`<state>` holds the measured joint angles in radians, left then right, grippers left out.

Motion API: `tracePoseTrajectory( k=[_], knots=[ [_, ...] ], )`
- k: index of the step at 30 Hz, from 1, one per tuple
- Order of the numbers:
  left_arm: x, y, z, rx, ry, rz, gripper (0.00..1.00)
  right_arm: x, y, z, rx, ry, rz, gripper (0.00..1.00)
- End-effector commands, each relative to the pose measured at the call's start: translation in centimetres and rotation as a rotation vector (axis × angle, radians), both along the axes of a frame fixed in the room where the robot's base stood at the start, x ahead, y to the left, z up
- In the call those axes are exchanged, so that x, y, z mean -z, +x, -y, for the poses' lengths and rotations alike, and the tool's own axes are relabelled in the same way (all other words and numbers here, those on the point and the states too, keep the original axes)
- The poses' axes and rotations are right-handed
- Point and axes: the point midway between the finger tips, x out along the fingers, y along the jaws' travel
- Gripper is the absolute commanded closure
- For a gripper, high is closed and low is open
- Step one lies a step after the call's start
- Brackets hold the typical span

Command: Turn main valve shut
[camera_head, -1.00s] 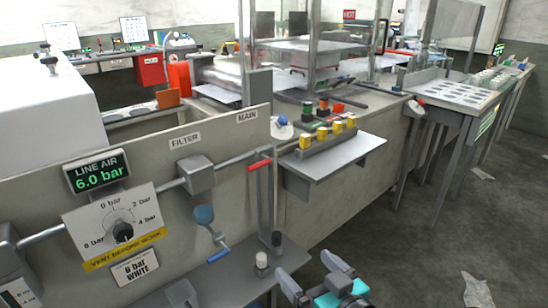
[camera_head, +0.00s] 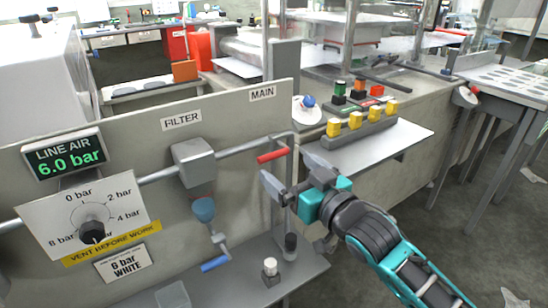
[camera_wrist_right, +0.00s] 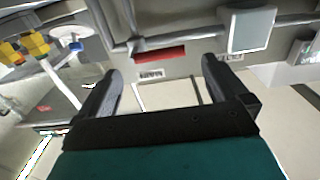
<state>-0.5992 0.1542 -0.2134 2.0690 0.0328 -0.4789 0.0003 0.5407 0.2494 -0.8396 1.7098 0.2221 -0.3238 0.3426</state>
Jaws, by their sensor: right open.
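The main valve's red handle (camera_head: 272,156) sits on the grey pipe below the MAIN label (camera_head: 262,94). The handle also shows in the right wrist view (camera_wrist_right: 160,54), lying across the gap beyond the fingertips. My right gripper (camera_head: 292,172) is open and empty, just in front of and slightly below-right of the handle in the head view. Its two fingers (camera_wrist_right: 160,75) show apart in the wrist view, and no contact with the handle shows. The LINE AIR display (camera_head: 66,154) reads 6.0 bar. My left gripper is not in view.
The grey filter unit (camera_head: 194,163) with a blue lever (camera_head: 215,263) hangs left of the valve. A ledge with yellow buttons (camera_head: 360,122) stands to the right. A lower shelf (camera_head: 240,285) holds small posts. Open floor lies at the lower right.

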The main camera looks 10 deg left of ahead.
Motion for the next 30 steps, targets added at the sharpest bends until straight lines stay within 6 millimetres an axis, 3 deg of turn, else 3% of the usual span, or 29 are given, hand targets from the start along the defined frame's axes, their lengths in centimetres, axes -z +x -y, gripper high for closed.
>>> tracePoseTrajectory(
  k=[6,12,25,30],
  knots=[
    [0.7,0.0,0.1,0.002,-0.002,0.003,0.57,0.1,2.8,-2.8,0.000,0.001,0.001,0.00],
    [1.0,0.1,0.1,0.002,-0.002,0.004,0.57,0.1,4.3,-4.3,0.000,0.000,0.000,0.00],
    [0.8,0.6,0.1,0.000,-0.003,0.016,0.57,0.0,4.8,-4.8,0.000,0.000,0.000,0.00],
    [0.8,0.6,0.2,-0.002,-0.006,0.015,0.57,0.0,4.8,-4.8,0.000,0.000,0.000,0.15]
  ],
)
